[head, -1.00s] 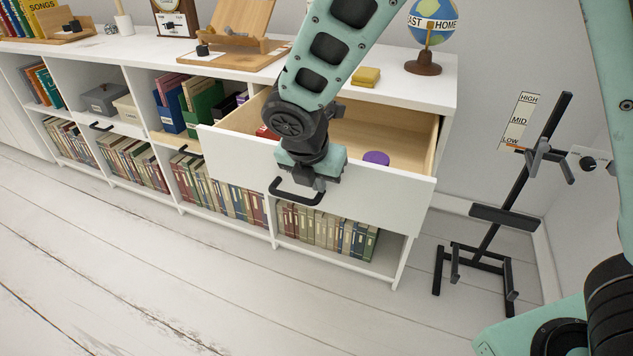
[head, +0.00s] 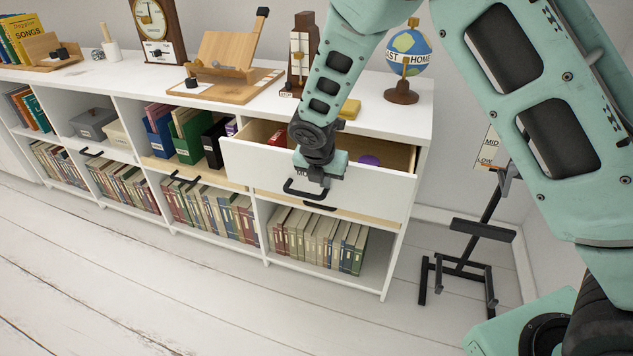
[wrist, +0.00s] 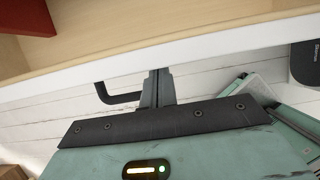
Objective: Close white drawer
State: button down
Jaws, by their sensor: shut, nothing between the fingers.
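The white drawer (head: 365,188) in the right bay of the shelf unit stands partly open in the head view. A black bar handle (head: 302,190) is on its front. In the wrist view the drawer's white front edge (wrist: 200,45) crosses above my fingers, with the handle (wrist: 112,95) to their left. My gripper (head: 322,180) is at the drawer front, just right of the handle. Its fingers (wrist: 158,85) are shut and empty. They look close against the front; contact is hard to tell. A red item (head: 278,138) and a purple round item (head: 369,160) lie in the drawer.
The shelf top holds a globe (head: 406,55), a yellow block (head: 349,109), a wooden stand (head: 228,70) and a clock (head: 157,30). Books (head: 318,238) fill the bay below the drawer. A black stand (head: 470,255) is at the right. The floor in front is clear.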

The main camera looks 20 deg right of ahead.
jog(key=w+d+p, duration=0.2)
jog(key=w, duration=0.1)
jog(key=w+d+p, duration=0.2)
jog(key=w+d, duration=0.1)
jog(key=w, duration=0.1)
jog(key=w+d+p, duration=0.2)
jog(key=w+p, duration=0.1)
jog(key=shift+w+d, duration=0.15)
jog(key=shift+d, duration=0.1)
jog(key=shift+w+d, duration=0.1)
jog(key=shift+w+d+r, duration=0.1)
jog(key=shift+r, duration=0.05)
